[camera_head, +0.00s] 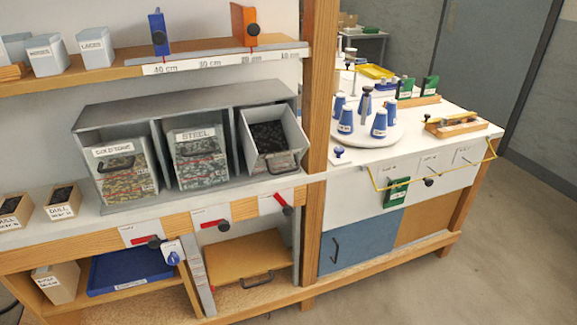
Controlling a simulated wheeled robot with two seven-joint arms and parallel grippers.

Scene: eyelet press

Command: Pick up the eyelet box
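No box in view carries a label that I can read as eyelet. A grey three-bay rack on the middle shelf holds a bin (121,167) whose label seems to read GOLD TONE, a bin marked STEEL (196,155), and a third bin (269,140) tilted forward with dark contents. Two small wooden boxes stand at the left, one (62,202) and another (14,213), with dark contents and labels that seem to read DULL. A pale box (57,283) with an unclear label stands on the lower shelf. Neither of my grippers is in view.
A wooden post (319,120) stands between the shelves and a white bench (420,150) with a round stand (368,132) of blue cones. Grey boxes (47,55) sit on the upper shelf. A blue tray (130,270) lies below. The floor at right is clear.

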